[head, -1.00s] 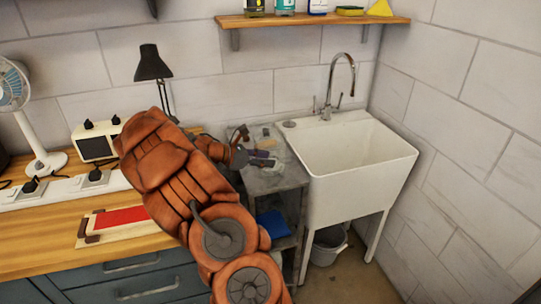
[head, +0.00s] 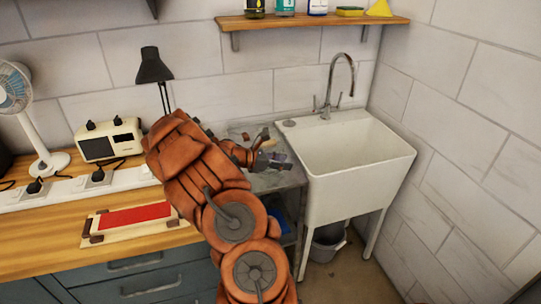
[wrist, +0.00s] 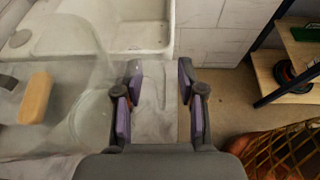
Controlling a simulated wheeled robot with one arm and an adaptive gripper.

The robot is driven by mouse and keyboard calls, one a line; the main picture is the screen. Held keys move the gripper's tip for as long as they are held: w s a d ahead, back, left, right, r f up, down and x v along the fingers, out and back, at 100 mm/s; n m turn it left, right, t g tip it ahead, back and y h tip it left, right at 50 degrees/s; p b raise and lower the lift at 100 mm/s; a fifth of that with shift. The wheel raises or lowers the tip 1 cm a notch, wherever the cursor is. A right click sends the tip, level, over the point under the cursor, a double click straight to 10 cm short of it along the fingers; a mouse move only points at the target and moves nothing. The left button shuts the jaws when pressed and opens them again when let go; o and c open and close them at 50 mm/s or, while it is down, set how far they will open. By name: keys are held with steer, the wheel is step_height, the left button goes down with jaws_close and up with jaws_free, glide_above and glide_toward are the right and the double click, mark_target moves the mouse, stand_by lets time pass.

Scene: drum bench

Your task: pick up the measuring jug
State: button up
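The measuring jug (wrist: 92,112) shows in the wrist view as a clear, see-through shape left of my gripper, with a faint curved outline. Its far edges are hard to make out. My gripper (wrist: 158,78) is open, with nothing seen between its two purple-padded fingers. The left finger is at or close to the jug's right side; I cannot tell if they touch. In the head view my gripper (head: 280,160) is over the grey stand beside the sink, and my arm hides much of that area, so I cannot make out the jug clearly there.
The white sink (head: 355,165) stands right of the grey stand (head: 280,181), its rim close to my gripper. A tan block (wrist: 35,98) lies left of the jug. A tap (head: 327,100) rises behind the sink. A black lamp (head: 153,67) stands at the back.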

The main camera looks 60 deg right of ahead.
jaws_close()
steer(key=shift+r, duration=0.15)
stand_by(0.8)
